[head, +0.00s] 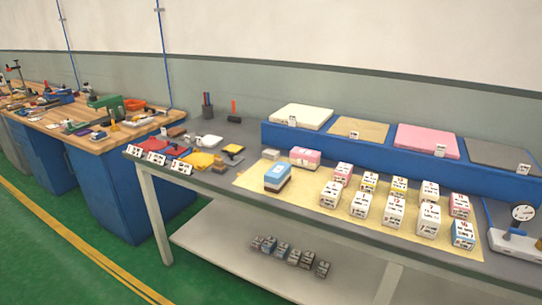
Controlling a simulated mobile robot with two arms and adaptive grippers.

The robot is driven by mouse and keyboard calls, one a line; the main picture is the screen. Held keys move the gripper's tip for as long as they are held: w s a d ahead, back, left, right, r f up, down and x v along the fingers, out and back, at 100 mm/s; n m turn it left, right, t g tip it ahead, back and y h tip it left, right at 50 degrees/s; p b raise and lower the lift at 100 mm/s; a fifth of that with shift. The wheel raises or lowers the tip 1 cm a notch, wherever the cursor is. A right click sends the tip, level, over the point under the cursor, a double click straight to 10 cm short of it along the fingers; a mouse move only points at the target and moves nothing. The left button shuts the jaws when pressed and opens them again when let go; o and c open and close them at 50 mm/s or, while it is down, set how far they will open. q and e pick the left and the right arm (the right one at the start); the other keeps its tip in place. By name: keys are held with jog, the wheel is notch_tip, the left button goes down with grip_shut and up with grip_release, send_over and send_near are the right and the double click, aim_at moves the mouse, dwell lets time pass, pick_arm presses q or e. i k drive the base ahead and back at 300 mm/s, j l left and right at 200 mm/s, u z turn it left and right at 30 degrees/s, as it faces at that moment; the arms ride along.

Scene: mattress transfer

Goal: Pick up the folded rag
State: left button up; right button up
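Several small coloured flat items lie at the left end of the grey table, behind a row of white marked cards. A yellow one (200,160) looks like a folded cloth and lies flat near the front edge. Neither of my grippers shows in the head view.
The grey table has white marked cards (157,158) at its front left edge. Marked blocks (393,212) stand on a yellow mat (312,212). A blue raised shelf (350,152) bears coloured slabs. A wooden workbench (105,141) stands left. Green floor (60,220) is clear in front.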

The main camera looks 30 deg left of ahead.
aim_at(269, 154)
jog(key=j+z, duration=0.1)
jog(key=z, duration=0.3)
jog(key=j+z, duration=0.2)
jog(key=j, duration=0.25)
jog(key=j+z, duration=0.2)
jog(key=j, duration=0.2)
jog(key=k+j+z, duration=0.2)
jog(key=j, duration=0.25)
jog(key=j+z, duration=0.2)
jog(key=j, duration=0.2)
